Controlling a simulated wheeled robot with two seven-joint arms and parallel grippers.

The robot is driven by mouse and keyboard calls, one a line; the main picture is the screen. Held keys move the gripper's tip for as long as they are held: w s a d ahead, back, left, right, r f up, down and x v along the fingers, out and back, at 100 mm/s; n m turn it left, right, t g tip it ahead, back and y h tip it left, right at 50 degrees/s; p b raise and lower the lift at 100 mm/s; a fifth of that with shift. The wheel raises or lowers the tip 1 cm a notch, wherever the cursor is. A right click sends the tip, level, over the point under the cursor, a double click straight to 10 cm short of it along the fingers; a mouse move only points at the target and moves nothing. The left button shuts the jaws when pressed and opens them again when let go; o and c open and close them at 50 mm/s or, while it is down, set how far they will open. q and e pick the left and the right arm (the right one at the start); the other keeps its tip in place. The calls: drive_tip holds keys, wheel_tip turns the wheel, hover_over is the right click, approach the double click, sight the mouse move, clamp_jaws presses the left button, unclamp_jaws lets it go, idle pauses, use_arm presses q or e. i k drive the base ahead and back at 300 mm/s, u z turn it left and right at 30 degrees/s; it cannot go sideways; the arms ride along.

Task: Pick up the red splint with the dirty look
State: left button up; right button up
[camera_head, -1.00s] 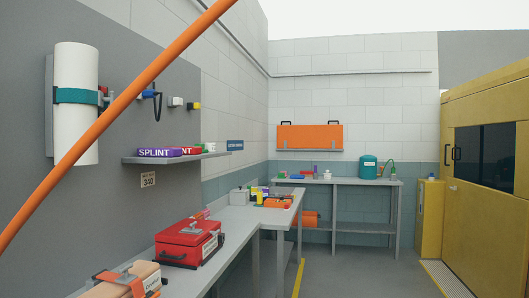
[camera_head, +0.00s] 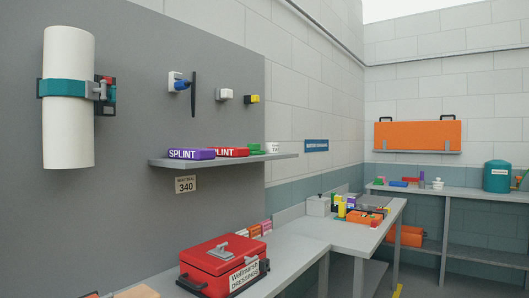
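A red splint (camera_head: 228,152) lies on the grey wall shelf (camera_head: 235,160), its white lettering facing me. A purple splint (camera_head: 190,154) sits directly to its left and covers part of its front. Dirt on the red splint cannot be made out at this distance. Neither of my grippers shows in the head view.
Green items (camera_head: 257,149) and a white cup (camera_head: 274,147) stand right of the splints. A red dressings box (camera_head: 222,262) sits on the bench (camera_head: 290,262) below. A white cylinder (camera_head: 68,100) hangs on the left wall.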

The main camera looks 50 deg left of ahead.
sight(220, 151)
drive_tip(key=i, duration=1.75)
drive_tip(key=u, duration=2)
